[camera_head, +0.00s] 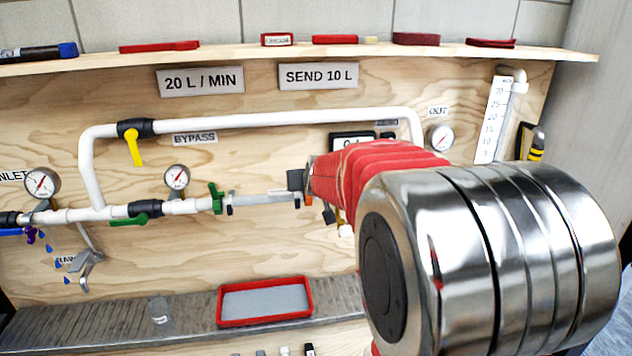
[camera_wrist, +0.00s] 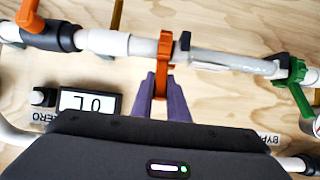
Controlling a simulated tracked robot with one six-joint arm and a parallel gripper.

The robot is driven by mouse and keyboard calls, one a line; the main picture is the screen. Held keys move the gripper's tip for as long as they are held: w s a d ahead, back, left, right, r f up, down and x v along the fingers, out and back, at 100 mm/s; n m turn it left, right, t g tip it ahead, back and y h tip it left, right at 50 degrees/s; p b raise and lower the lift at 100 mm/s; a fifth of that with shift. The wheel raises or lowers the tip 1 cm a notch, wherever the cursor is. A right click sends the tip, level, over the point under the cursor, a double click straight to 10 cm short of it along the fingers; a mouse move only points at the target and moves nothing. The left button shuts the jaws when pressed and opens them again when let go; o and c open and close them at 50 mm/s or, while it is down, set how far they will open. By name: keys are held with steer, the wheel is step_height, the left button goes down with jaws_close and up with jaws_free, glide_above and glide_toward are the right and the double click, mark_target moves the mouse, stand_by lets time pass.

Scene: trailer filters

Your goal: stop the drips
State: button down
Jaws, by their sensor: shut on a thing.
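Blue drips (camera_head: 58,265) show at the left in the head view, below the inlet pipe near a small purple part (camera_head: 30,235). The exact leak point is too small to tell. My gripper (camera_wrist: 162,98) is shut on an orange piece (camera_wrist: 163,62) that sits at the white pipe (camera_wrist: 108,42), next to a clear filter section (camera_wrist: 225,62). In the head view my arm's red and metal links hide most of the gripper, and only a bit of the orange piece (camera_head: 309,198) shows.
A red tray (camera_head: 222,306) stands on the grey ledge (camera_head: 100,325), right of a clear cup (camera_head: 159,309). A yellow-handled bypass valve (camera_head: 134,145) and a green-handled valve (camera_head: 216,198) are on the piping. An upper shelf (camera_head: 230,52) holds red items. A display (camera_wrist: 88,104) is near my gripper.

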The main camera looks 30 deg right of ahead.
steer(key=shift+d, duration=0.1)
stand_by(0.3)
steer(key=c, duration=1.7)
jaws_free()
steer(key=shift+r, duration=0.1)
steer(key=shift+v, duration=6.85)
steer(key=shift+s+a+f+n+g+y, duration=0.85)
steer(key=shift+s+a+f, duration=1.3)
steer(key=shift+s+a, duration=1.4)
steer(key=shift+s+a+f+n+g+y, duration=0.55)
steer(key=shift+s+a+f+g, duration=0.45)
steer(key=shift+s+a+f, duration=1.9)
steer(key=shift+s+a+f+n+g+y, duration=0.75)
steer(key=shift+s+a+f, duration=0.7)
steer(key=shift+s+a, duration=2.75)
